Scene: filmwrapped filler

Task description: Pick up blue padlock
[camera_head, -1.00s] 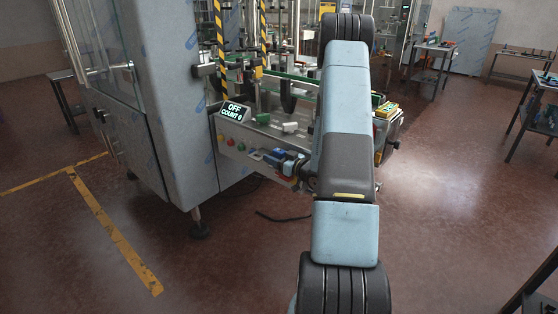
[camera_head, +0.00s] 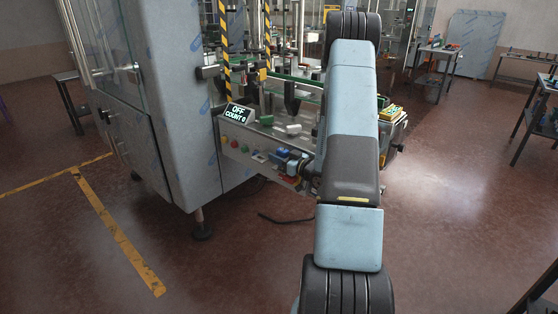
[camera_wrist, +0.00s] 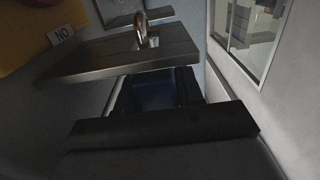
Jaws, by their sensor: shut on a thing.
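In the wrist view, my gripper (camera_wrist: 154,88) is shut, with a dark blue body, the padlock (camera_wrist: 153,97), in the shadow between its fingers. A shiny curved metal shackle (camera_wrist: 143,28) rises above the upper finger's plate; its join to the blue body is hidden. In the head view, my arm reaches down to the machine's front panel, and my gripper is small and partly hidden behind it. A small blue item (camera_head: 281,153) shows on the panel beside my gripper; I cannot tell if it is the padlock.
A side table (camera_head: 440,55) stands at the back right. Open floor lies right and in front.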

